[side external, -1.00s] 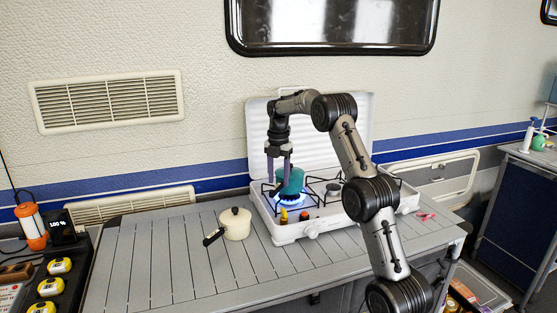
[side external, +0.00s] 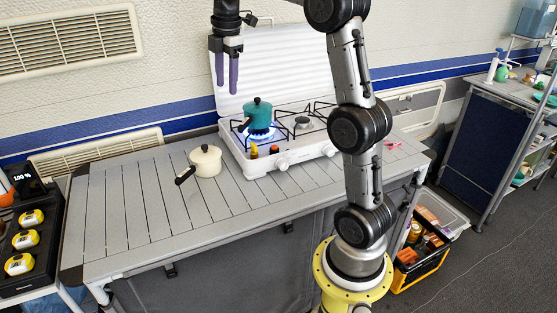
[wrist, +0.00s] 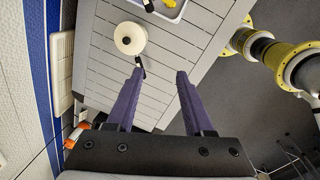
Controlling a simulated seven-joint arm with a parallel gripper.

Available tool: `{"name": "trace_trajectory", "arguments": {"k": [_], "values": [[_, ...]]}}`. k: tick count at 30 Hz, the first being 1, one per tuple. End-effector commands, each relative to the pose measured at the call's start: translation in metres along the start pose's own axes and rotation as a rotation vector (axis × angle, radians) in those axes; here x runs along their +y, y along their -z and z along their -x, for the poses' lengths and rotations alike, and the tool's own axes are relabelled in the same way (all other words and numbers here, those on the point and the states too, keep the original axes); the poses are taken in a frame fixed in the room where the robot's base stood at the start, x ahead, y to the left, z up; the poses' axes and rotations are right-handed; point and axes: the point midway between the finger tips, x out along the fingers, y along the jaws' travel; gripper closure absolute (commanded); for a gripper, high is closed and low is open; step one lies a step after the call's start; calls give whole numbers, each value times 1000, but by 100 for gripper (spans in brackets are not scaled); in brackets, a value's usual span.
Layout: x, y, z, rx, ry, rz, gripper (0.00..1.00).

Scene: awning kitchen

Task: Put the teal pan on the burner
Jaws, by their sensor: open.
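The teal pan (side external: 257,114) with a black lid knob sits upright on the left burner (side external: 262,133) of the white stove, and a blue flame glows under it. My gripper (side external: 227,88) is open and empty, raised in the air up and to the left of the pan. In the wrist view my gripper (wrist: 154,85) shows its two purple fingers apart with nothing between them. The teal pan does not show in the wrist view.
A cream pot (side external: 206,161) with a black handle stands on the slatted table (side external: 140,205) left of the stove (side external: 290,158). It also shows in the wrist view (wrist: 130,39). A dark tray (side external: 30,270) with yellow items is at the left. The stove's raised lid (side external: 285,65) stands behind the burners.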

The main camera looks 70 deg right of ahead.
Motion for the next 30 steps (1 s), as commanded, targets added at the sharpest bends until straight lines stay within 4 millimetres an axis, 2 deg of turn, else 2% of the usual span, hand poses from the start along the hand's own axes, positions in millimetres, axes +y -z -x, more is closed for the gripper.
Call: {"name": "trace_trajectory", "arguments": {"k": [1, 3, 8, 12, 18, 21, 24, 30], "values": [[-20, 18, 10, 6, -26, -62, 48], [-47, 38, 19, 21, -59, -171, 48], [-115, 73, 28, 78, -123, -419, 48], [-177, 91, 22, 154, -159, -637, 48], [-254, 99, -5, 277, -166, -920, 48], [-278, 99, -19, 324, -156, -1020, 48], [-293, 98, -29, 353, -146, -1085, 48], [-299, 98, -34, 367, -139, -1123, 48]]}}
